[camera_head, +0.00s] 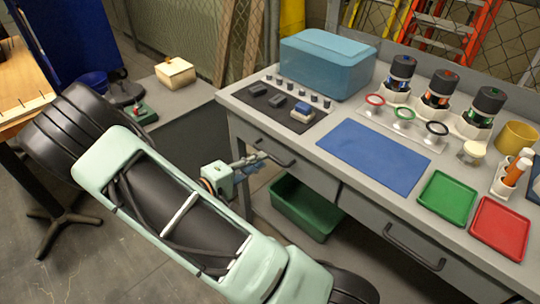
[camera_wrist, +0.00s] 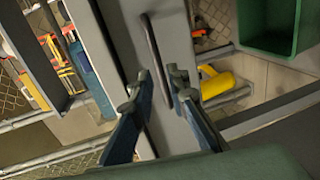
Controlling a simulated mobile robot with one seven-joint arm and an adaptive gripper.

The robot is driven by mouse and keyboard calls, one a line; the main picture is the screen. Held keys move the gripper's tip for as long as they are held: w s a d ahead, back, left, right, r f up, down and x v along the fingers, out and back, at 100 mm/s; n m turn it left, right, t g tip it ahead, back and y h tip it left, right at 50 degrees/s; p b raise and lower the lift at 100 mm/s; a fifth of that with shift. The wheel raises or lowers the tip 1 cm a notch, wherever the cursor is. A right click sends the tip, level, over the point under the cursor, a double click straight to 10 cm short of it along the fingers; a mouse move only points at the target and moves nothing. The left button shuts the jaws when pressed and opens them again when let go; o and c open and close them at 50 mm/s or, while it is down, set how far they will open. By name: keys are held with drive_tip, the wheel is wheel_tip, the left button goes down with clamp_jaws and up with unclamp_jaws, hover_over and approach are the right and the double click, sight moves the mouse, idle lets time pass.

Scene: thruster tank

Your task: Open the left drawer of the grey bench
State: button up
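The grey bench (camera_head: 270,120) has a left drawer (camera_head: 312,178) with a dark bar handle (camera_head: 276,153); its front looks flush with the bench. In the wrist view the handle (camera_wrist: 153,50) runs up the grey drawer front (camera_wrist: 118,28). My gripper (camera_head: 258,160) is at the left part of this handle in the head view. In the wrist view my gripper (camera_wrist: 157,90) has its two fingers apart, one on each side of the handle's line. Contact with the bar cannot be told. My arm covers part of the bench's left side in the head view.
A right drawer with its own handle (camera_head: 413,250) lies to the right. A green bin (camera_head: 303,208) stands below the left drawer.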

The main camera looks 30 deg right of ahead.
sight(270, 155)
drive_tip(key=x, duration=0.5)
drive_tip(key=shift+d, duration=0.1)
clamp_jaws()
